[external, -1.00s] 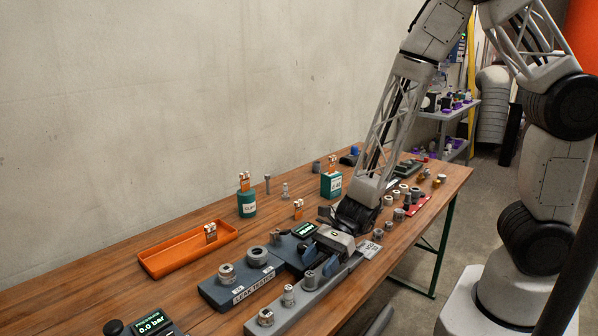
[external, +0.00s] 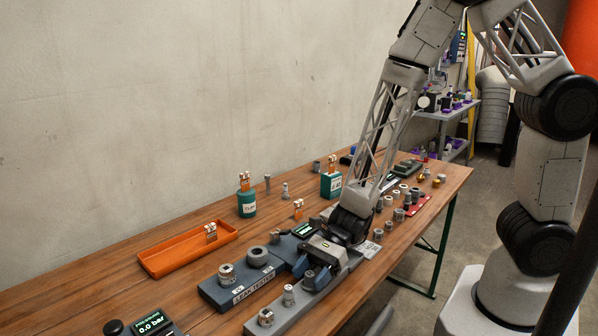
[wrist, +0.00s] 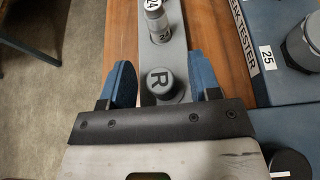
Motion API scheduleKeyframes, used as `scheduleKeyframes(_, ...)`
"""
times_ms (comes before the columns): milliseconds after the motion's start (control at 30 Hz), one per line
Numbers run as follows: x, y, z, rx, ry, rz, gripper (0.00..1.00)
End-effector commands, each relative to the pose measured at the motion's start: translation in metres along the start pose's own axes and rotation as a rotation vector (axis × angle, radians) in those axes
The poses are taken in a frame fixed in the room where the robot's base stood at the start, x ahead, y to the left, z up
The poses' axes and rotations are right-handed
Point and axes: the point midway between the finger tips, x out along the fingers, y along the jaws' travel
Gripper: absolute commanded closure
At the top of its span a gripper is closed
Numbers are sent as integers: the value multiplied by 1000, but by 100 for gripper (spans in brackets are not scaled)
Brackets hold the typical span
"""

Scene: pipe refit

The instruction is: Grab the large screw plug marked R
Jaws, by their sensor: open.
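The large screw plug marked R (wrist: 160,82) is a grey cylinder with a dark letter R on its pale top. It stands upright on the long grey rack (wrist: 174,48) in the wrist view. My gripper (wrist: 165,80) is open, with one blue finger to the left of the plug and one to the right, and gaps show on both sides. In the external view my gripper (external: 308,278) points down over the rack (external: 290,316), and its fingers and body hide the R plug there.
A smaller plug marked 24 (wrist: 156,22) stands on the same rack just beyond the R plug. The blue leak tester (external: 240,286) with its fittings runs alongside. An orange tray (external: 187,250) lies near the wall. Bare wooden table surrounds the tray.

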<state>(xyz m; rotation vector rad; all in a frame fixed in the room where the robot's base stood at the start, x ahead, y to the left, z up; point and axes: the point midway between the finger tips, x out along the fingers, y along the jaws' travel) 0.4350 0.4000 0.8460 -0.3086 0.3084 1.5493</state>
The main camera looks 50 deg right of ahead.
Motion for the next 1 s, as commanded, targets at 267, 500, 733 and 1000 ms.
scheduleKeyframes(267, 17, 0, 0, 0, 0, 0, 43)
scheduleKeyframes(500, 18, 0, 0, 0, -1, -1, 43)
scheduleKeyframes(733, 18, 0, 0, 0, -1, -1, 43)
scheduleKeyframes(1000, 18, 0, 0, 0, -1, -1, 68)
